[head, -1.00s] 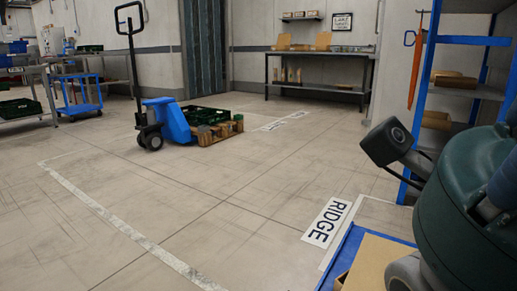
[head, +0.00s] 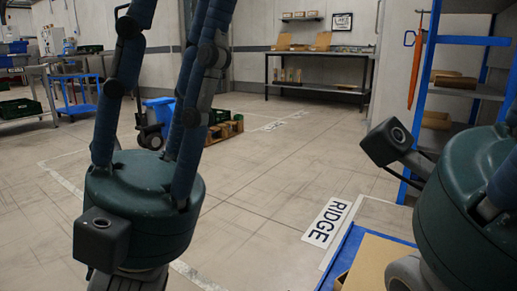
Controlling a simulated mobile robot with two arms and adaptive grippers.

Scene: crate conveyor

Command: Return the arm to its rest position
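My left gripper (head: 168,60) stands upright at the left of the head view, its dark green body low in the picture. Its blue fingers reach up and are spread apart, with nothing between them; their tips run off the top edge. My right gripper (head: 470,190) is at the right edge. Its green body and camera box show, but only a bit of a finger is in view, so its opening cannot be told.
A blue shelf rack (head: 470,40) stands close on the right. A workbench (head: 320,55) is at the back. The middle floor is clear.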

